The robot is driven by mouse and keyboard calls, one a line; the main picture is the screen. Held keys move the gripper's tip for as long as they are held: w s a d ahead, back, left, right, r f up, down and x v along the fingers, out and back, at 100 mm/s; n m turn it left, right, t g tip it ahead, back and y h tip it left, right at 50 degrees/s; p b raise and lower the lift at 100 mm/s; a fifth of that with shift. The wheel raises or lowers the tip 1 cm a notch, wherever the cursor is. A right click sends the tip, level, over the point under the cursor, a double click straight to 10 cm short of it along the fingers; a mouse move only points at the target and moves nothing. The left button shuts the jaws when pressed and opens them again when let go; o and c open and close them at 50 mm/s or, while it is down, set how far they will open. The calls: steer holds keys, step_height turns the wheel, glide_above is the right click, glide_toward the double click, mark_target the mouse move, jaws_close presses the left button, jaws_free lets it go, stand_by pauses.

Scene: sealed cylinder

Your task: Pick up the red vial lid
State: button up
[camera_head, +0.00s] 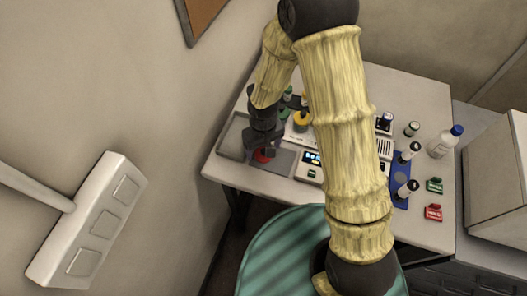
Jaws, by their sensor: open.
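The red vial lid (263,156) is a small red round shape on the grey pad at the left part of the white table. My gripper (262,147) is right above it, pointing down, its dark fingers at or very near the lid. The fingers are open. They partly cover the lid, and I cannot tell whether they touch it or stand around it.
The white table (237,172) holds a grey tray (232,137) left of my gripper and a machine with a lit display (311,158). A yellow-topped item (302,121) is near. Dark-capped vials (405,190), a blue-capped bottle (444,142), and green (434,185) and red (433,212) items are right. My arm hides the middle.

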steer(key=shift+f, duration=0.8)
steer(key=c, duration=1)
